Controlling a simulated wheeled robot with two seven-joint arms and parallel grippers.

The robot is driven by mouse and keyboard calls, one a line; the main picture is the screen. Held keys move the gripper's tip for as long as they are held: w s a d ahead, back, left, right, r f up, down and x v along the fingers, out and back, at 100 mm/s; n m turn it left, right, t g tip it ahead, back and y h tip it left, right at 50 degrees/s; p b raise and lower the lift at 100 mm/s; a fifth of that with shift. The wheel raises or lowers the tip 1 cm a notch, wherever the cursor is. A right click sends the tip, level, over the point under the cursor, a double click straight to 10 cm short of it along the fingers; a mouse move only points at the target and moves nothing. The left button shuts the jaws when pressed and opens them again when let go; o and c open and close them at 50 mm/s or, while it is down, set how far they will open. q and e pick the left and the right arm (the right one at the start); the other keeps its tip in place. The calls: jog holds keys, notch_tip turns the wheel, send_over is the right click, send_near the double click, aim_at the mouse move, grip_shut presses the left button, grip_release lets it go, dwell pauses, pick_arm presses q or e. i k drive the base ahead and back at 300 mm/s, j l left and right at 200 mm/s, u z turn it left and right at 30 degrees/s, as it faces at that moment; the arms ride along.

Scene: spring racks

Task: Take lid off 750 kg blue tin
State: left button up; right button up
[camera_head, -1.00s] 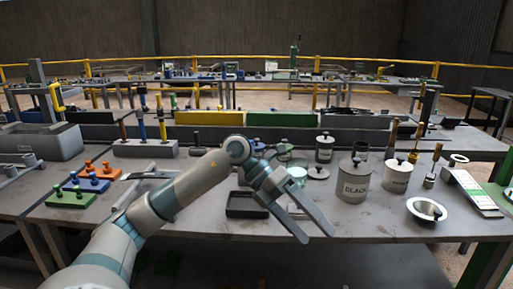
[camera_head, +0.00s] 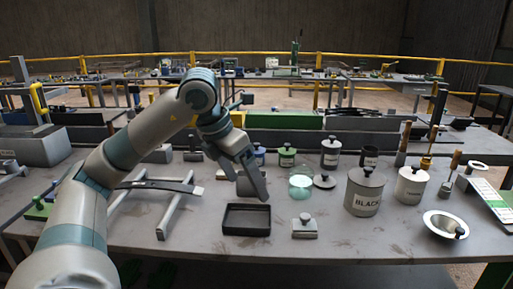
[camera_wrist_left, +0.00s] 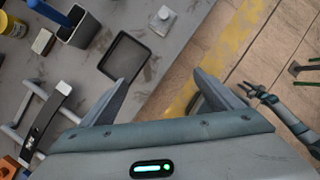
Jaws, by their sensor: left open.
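A small blue tin (camera_head: 259,156) with a dark lid stands on the table in the head view, just behind my left gripper and partly hidden by it. My left gripper (camera_head: 252,190) points down above the table, in front of the tin and apart from it. In the left wrist view its two fingers are spread and empty (camera_wrist_left: 160,78). The tin's label is too small to read. What seems to be my right gripper (camera_wrist_left: 245,90) shows small at the right of the left wrist view; its jaws are unclear.
A black tray (camera_head: 246,232) and a knobbed grey block (camera_head: 305,231) lie in front. A green tin (camera_head: 287,158), a glass jar (camera_head: 301,187), a loose lid (camera_head: 324,181), a large BLACK tin (camera_head: 365,195) and a white tin (camera_head: 411,188) stand right of the gripper.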

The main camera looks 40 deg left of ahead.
aim_at(259, 150)
jog(key=i+j, duration=0.6)
jog(key=j, duration=0.25)
jog(key=i+j, duration=0.25)
jog(key=j, duration=0.15)
jog(key=i+j, duration=0.3)
jog(key=j, duration=0.15)
